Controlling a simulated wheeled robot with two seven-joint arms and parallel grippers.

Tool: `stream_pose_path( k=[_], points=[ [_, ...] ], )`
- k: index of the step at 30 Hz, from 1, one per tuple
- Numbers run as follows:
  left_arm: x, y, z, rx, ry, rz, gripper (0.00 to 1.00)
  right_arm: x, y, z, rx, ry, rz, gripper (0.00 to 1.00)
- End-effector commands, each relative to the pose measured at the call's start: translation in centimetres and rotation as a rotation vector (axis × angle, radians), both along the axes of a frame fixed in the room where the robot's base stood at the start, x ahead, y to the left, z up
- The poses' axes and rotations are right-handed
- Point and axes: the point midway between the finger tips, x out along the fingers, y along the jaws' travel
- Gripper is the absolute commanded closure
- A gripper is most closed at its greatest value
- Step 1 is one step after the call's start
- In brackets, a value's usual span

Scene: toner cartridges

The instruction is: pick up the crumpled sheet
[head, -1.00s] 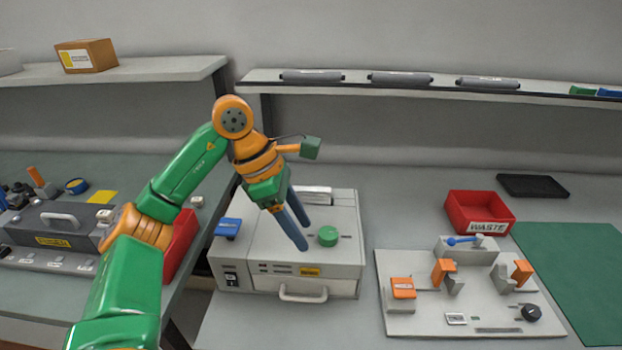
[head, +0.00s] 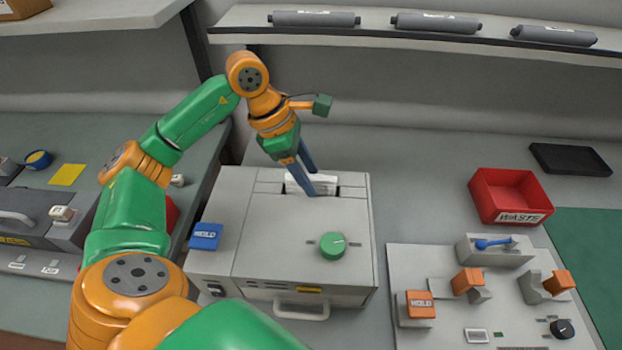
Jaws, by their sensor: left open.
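The white sheet (head: 296,186) sits in the slot at the back of the top of a grey machine (head: 273,240). Only its upper part shows, and the fingers partly cover it. My left gripper (head: 308,186) is open, its two blue-grey fingers pointing down at the sheet and the slot. I cannot tell whether the fingers touch the sheet. My right gripper does not show.
The machine's top has a green knob (head: 332,245) and a blue HOLD block (head: 206,236). A red WASTE bin (head: 510,195) stands to the right, behind a fixture board (head: 440,270). A shelf (head: 380,36) with grey rollers runs along the back.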

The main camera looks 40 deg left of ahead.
Motion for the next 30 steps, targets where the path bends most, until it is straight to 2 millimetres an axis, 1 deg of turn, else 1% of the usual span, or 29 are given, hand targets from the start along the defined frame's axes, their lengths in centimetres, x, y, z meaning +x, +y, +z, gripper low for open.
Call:
stream_pose_path(
  k=[2, 4, 30],
  points=[
    [0.2, -0.4, -0.9, -0.001, 0.003, -0.001, 0.45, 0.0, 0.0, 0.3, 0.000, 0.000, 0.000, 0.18],
    [0.3, -0.5, -1.2, -0.001, -0.001, -0.001, 0.45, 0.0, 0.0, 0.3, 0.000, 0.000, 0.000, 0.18],
    [0.3, -0.5, -1.7, 0.000, -0.002, -0.001, 0.45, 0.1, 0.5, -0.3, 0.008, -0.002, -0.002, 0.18]
  ],
)
